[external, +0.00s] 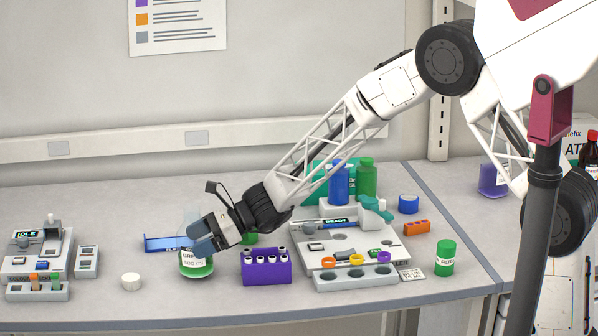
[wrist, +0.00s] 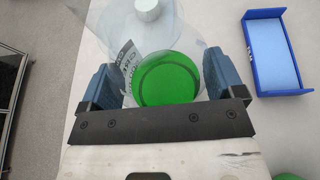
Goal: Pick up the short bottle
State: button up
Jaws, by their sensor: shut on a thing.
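A clear bottle (external: 196,268) with green liquid and a white label stands upright at the left middle of the bench in the external view. My gripper (external: 204,238) reaches it from the upper right and is shut on it. In the wrist view the bottle (wrist: 168,82) sits between the two blue fingers of my gripper (wrist: 160,85), with the green liquid showing through. The fingers hide part of its body. I cannot tell whether its base touches the bench.
A blue tray (external: 160,244) lies behind the bottle; a white disc (external: 131,281) lies left. A small instrument (external: 38,250) stands far left.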

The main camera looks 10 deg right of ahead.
aim_at(185, 210)
jog(key=shift+r, duration=4.45)
jog(key=shift+r, duration=0.1)
